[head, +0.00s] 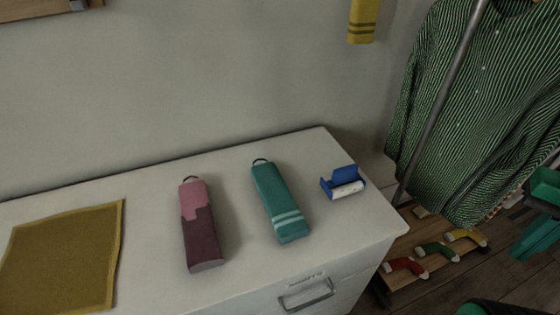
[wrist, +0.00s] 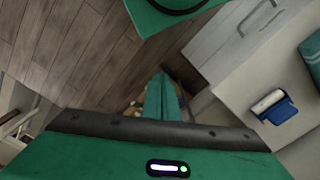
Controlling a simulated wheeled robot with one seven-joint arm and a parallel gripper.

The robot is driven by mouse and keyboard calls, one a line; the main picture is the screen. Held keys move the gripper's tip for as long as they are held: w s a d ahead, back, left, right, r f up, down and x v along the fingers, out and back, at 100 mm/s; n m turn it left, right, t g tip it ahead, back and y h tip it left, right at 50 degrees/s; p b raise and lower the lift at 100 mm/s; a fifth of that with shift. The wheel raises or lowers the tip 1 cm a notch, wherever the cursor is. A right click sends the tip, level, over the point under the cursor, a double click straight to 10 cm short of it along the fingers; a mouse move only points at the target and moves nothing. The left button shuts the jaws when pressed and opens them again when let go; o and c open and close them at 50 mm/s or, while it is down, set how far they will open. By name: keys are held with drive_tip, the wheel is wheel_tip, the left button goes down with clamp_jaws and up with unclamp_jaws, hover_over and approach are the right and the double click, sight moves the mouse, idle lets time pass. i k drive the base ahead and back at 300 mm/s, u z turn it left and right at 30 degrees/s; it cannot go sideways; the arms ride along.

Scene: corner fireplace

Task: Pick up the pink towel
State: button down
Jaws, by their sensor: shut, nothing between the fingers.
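The pink towel (head: 203,228) is a long padded bundle, pink at the top and dark maroon below, with a small dark loop. It lies on the white cabinet top (head: 146,197), left of a similar teal bundle (head: 278,203). My gripper (wrist: 161,85) shows in the wrist view with its teal fingers together and nothing between them. It is off to the side of the cabinet, over the floor, apart from the pink towel. The pink towel is outside the wrist view.
A blue holder with a white roll (head: 343,182) sits near the cabinet's right corner; it also shows in the wrist view (wrist: 273,106). A mustard cloth (head: 62,258) lies at left. A striped green shirt (head: 480,100) hangs at right beside a metal pole. Bare cabinet top surrounds the pink towel.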

sight(202, 247)
drive_tip(key=u, duration=1.35)
